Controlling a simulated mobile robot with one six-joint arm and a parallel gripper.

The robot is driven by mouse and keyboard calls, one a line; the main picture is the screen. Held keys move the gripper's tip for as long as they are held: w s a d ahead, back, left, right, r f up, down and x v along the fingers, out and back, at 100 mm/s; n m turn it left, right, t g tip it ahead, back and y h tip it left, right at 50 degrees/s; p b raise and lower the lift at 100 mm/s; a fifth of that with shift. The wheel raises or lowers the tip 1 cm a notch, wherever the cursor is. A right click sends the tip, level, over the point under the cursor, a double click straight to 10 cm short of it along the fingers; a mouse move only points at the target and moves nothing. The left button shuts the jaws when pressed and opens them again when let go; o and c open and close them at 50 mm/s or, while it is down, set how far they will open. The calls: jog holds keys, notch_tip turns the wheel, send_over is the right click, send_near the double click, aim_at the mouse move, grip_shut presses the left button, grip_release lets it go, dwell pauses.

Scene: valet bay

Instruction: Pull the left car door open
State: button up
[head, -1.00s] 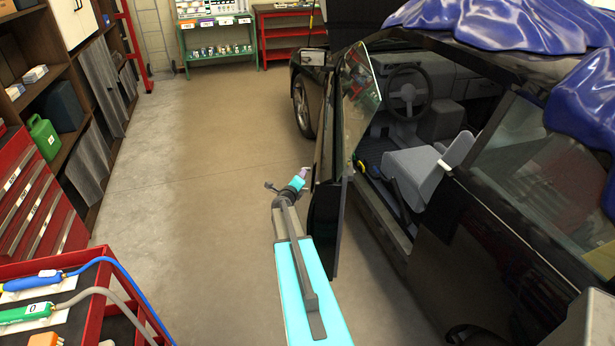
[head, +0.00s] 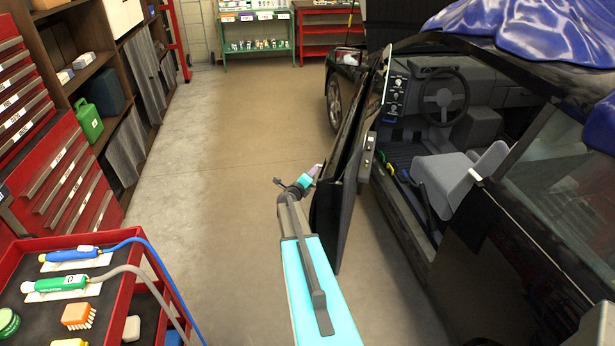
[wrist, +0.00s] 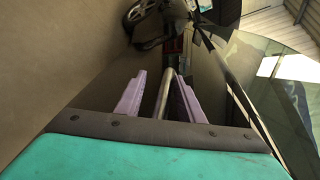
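The dark left car door (head: 337,215) stands open, swung out from the car body, and appears nearly edge-on in the head view. My gripper (head: 318,170) is at the outer side of the door, at the end of my teal arm. In the wrist view, the two lilac fingers of my gripper (wrist: 160,95) are apart. A shiny metal bar, apparently the door handle (wrist: 163,95), runs between them, with a gap showing on its left side. Contact with the right finger is unclear. The door's window glass (wrist: 265,75) shows at the right.
A red tool cart (head: 190,303) stands at the lower left, with red drawers (head: 70,185) and shelves (head: 110,75) behind it. The floor (head: 225,170) left of the door is clear. The car seat (head: 455,180) shows through the doorway.

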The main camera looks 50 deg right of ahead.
jog(key=shift+d, duration=0.1)
jog(key=shift+r, duration=0.1)
jog(key=b+v, duration=0.4)
jog(key=v, duration=0.9)
jog(key=shift+a, duration=0.4)
jog(key=shift+s, duration=0.1)
dwell(0.4)
